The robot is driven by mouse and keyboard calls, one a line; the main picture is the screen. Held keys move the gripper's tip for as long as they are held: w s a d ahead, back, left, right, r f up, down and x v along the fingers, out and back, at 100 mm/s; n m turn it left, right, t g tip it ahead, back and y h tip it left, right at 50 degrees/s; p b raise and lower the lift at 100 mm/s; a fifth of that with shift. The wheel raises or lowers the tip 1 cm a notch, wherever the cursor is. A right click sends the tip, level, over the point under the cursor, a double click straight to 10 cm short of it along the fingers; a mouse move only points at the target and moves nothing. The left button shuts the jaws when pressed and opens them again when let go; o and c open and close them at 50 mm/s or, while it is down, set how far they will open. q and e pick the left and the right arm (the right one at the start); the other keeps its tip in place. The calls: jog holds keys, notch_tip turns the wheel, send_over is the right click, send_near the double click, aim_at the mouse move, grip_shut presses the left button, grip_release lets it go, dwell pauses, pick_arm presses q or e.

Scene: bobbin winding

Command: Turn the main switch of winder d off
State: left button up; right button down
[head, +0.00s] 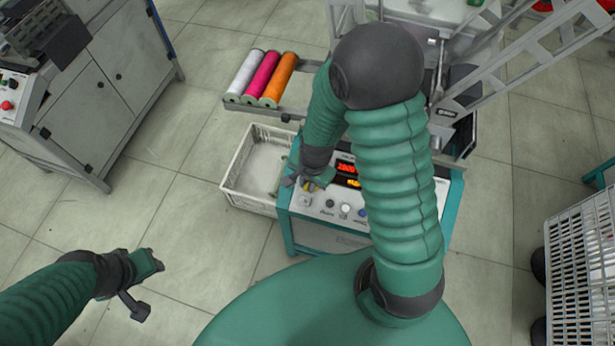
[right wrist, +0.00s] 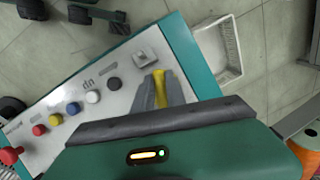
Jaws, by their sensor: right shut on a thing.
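The winder (head: 300,222) stands in the middle of the head view, a teal-framed cabinet with a pale control panel and a lit red display (head: 346,169). Its letter is too small to read. My right gripper (head: 307,184) is at the panel's left end. In the right wrist view its grey fingers (right wrist: 160,90) are closed around a yellow part (right wrist: 160,84), which I take for the main switch; the fingers hide most of it, so its setting cannot be told. My left gripper (head: 150,262) hangs over the floor at lower left, away from the winder; its jaw gap is unclear.
A cream crate (head: 235,188) stands left of the winder, below several thread bobbins (head: 266,78). A white basket (head: 585,265) is at right.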

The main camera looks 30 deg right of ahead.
jog(key=n+p, duration=0.2)
jog(key=n+g+h+p, duration=0.1)
jog(key=n+p, duration=0.1)
jog(key=p, duration=0.1)
jog(key=shift+w+d+r, duration=0.1)
jog(key=shift+r, duration=0.25)
jog(key=n+g+h+p, duration=0.1)
jog(key=n+p, duration=0.1)
jog(key=n, duration=0.1)
jog(key=shift+f, duration=0.1)
jog(key=shift+d+f+n+p, duration=0.1)
jog(key=shift+n+p, duration=0.6)
jog(key=shift+w, duration=0.1)
jog(key=c, duration=1.7)
grip_release()
jog(key=shift+c, duration=0.2)
jog(key=o, duration=0.4)
jog(key=shift+f, duration=0.15)
